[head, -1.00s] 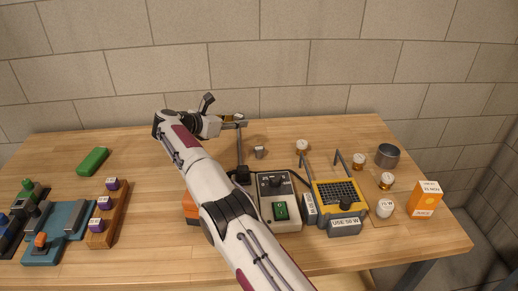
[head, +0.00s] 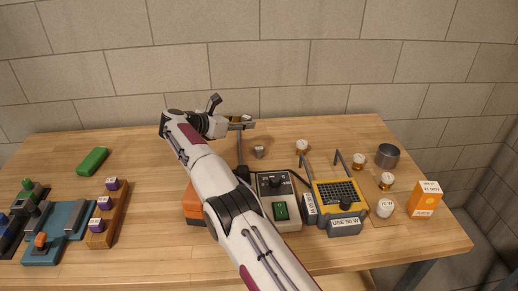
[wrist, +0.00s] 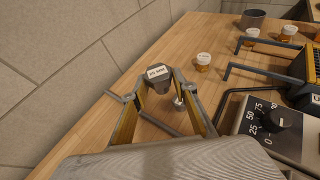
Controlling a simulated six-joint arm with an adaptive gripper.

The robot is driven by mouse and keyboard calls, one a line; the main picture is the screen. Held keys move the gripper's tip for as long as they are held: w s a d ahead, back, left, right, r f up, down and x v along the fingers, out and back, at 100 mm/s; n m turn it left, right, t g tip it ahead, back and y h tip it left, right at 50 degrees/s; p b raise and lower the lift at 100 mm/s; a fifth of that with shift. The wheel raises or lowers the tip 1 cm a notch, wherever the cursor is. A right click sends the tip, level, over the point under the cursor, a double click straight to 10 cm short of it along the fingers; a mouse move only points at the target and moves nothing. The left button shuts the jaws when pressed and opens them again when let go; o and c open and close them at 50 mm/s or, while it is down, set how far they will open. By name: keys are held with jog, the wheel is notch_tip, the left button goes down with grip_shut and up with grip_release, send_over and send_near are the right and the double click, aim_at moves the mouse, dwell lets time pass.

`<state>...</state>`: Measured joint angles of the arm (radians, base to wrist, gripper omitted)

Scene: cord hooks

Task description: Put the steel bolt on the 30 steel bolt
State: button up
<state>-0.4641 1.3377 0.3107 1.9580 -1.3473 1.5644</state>
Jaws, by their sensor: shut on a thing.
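My gripper (head: 246,122) is raised above the back of the table, reaching to the right. In the wrist view my gripper (wrist: 158,84) has its two fingers on either side of a grey steel piece with a white label on top, which I take as the steel bolt (wrist: 158,76). It is held clear of the table. A small grey labelled piece, apparently the 30 steel bolt (head: 259,152), stands on the table below and slightly right of the gripper. In the wrist view a silvery piece (wrist: 178,98) shows beside the right finger, partly hidden by it.
A thin grey upright bar (head: 239,150) stands just below my gripper. A grey box with a dial (head: 278,200) and a yellow device (head: 339,196) with two prongs are in front. Amber bottles, including one with a white cap (head: 302,147), stand to the right. The wall is close behind.

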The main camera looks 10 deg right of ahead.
aim_at(256, 150)
jog(key=shift+d+f, duration=0.1)
jog(key=shift+d, duration=0.15)
jog(key=shift+s+d+f+m+g+h, duration=0.1)
jog(key=shift+d+f+m+g+h, duration=0.1)
jog(key=shift+d, duration=0.4)
jog(key=shift+d+f+m+g+h, duration=0.1)
jog(key=shift+d+m+g, duration=0.1)
jog(key=shift+d, duration=0.4)
jog(key=shift+s+d+f+m+g+h, duration=0.1)
jog(key=shift+d+m+g, duration=0.1)
jog(key=shift+d, duration=0.4)
jog(key=shift+f, duration=0.1)
jog(key=shift+w+f, duration=0.1)
jog(key=shift+f, duration=1.8)
jog(key=shift+f, duration=0.1)
jog(key=shift+f, duration=1.9)
jog(key=shift+f, duration=0.15)
